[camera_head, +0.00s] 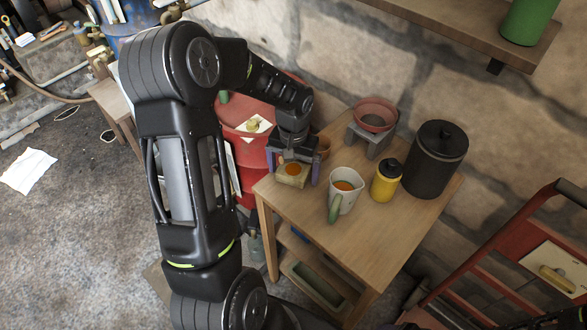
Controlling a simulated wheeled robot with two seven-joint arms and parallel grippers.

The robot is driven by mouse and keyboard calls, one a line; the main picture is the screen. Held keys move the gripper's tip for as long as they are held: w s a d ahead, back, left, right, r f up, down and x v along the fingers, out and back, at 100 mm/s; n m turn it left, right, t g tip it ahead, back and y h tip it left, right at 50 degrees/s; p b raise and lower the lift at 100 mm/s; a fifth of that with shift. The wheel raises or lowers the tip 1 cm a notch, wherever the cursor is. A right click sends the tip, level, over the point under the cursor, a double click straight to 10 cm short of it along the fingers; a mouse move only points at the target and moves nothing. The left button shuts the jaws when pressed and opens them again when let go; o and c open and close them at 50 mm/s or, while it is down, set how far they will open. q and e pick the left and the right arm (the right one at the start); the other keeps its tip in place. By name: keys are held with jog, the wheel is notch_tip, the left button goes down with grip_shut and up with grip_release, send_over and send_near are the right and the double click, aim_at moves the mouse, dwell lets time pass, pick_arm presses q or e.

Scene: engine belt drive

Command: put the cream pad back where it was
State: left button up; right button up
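The cream pad (289,179) is a small pale block with a round orange patch on top, at the near left corner of the wooden table (390,232). My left gripper (294,172) points down over it, with its purple-grey fingers wide apart, one on each side of the pad. Whether the fingers touch the pad is too small to tell. I also cannot tell whether the pad rests on the table or is just above it. My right gripper is not in view.
A white jug (345,196) with a green handle, a yellow bottle (386,182), a black canister (436,160) and a reddish bowl (376,112) on a grey stand share the table. A red drum (240,112) stands left, a red metal frame (520,240) right.

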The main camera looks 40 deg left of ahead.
aim_at(294, 170)
pick_arm(q)
jog(key=shift+r, duration=0.1)
jog(key=shift+r, duration=0.15)
notch_tip(294, 170, up, 12)
dwell(0.6)
dwell(0.6)
